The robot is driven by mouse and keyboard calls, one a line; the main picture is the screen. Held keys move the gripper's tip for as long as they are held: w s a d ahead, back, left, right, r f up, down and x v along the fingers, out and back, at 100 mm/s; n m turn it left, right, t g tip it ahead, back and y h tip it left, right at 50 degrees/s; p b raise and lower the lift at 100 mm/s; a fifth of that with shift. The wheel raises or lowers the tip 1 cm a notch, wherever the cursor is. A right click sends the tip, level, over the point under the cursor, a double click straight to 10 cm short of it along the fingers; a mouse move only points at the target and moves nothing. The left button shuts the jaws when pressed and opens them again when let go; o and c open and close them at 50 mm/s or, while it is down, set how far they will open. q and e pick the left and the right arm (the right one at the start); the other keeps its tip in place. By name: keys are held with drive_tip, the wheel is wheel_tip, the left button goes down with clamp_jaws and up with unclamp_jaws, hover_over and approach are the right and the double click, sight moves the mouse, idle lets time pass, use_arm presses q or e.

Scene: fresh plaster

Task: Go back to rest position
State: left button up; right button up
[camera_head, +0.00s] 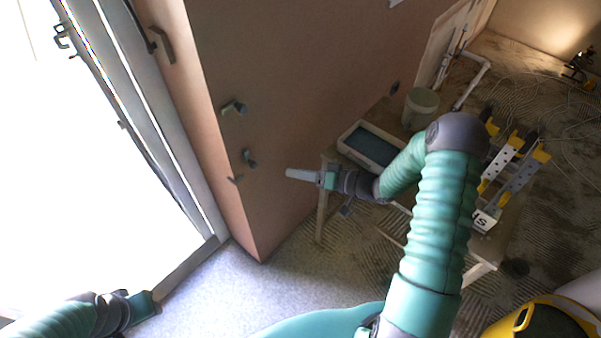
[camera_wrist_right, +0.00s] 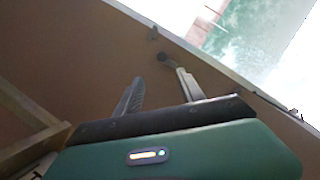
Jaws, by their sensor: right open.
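My right gripper (camera_head: 300,175) is stretched out in front of the brown plastered wall (camera_head: 290,90), beside the wooden bench. In the right wrist view, its two fingers (camera_wrist_right: 158,86) stand apart with nothing between them. A small dark wall fitting (camera_wrist_right: 165,59) shows beyond the fingertips. My left gripper (camera_head: 142,302) is low at the left of the head view, near the door sill, and its fingers cannot be made out.
Wall fittings (camera_head: 233,107) stick out near the corner. A bright glazed door (camera_head: 170,160) is at left; grey floor (camera_head: 235,285) lies below.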

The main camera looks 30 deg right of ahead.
idle(0.3)
drive_tip(key=s+a+r+n+g+h, duration=0.1)
drive_tip(key=s+a+g+h, duration=0.3)
drive_tip(key=s, duration=0.5)
drive_tip(key=s+a+r+n+g+h, duration=0.1)
drive_tip(key=s+a+r+g+h, duration=0.2)
drive_tip(key=s, duration=0.7)
drive_tip(key=shift+a+r+g+h, duration=0.2)
drive_tip(key=shift+a+g+h, duration=0.85)
drive_tip(key=shift+g, duration=0.15)
drive_tip(key=shift+w+d, duration=0.1)
